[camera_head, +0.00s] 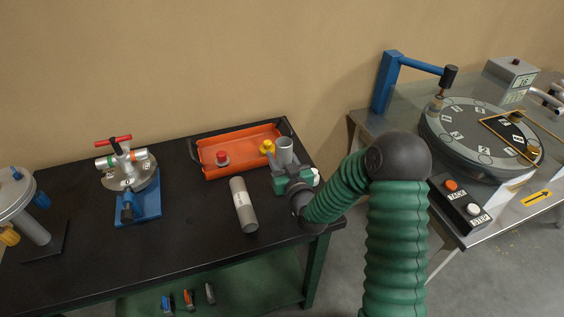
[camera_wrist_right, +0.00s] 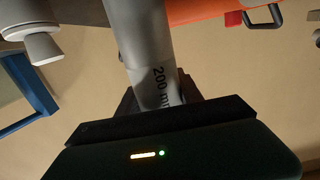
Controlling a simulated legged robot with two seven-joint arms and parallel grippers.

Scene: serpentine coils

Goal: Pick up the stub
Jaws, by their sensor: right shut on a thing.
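One grey cylindrical stub (camera_head: 285,152) is upright in my right gripper (camera_head: 284,168), in front of the right end of the orange tray. In the wrist view this stub (camera_wrist_right: 148,45) is marked "200 mm" and sits between the dark fingers of the right gripper (camera_wrist_right: 158,95), which is shut on it. Its lower part is hidden by the gripper in the head view, so I cannot tell whether it touches the table. A second grey stub (camera_head: 243,205) with a white label lies on the black table, left of the gripper. My left gripper is not in view.
The orange tray (camera_head: 212,172) holds a red piece (camera_head: 222,158); a yellow piece (camera_head: 267,147) is near its right end. A blue-based clamp fixture (camera_head: 138,205) stands left. A steel table with a round dial (camera_head: 470,135) stands right. The front middle of the black table (camera_head: 190,240) is clear.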

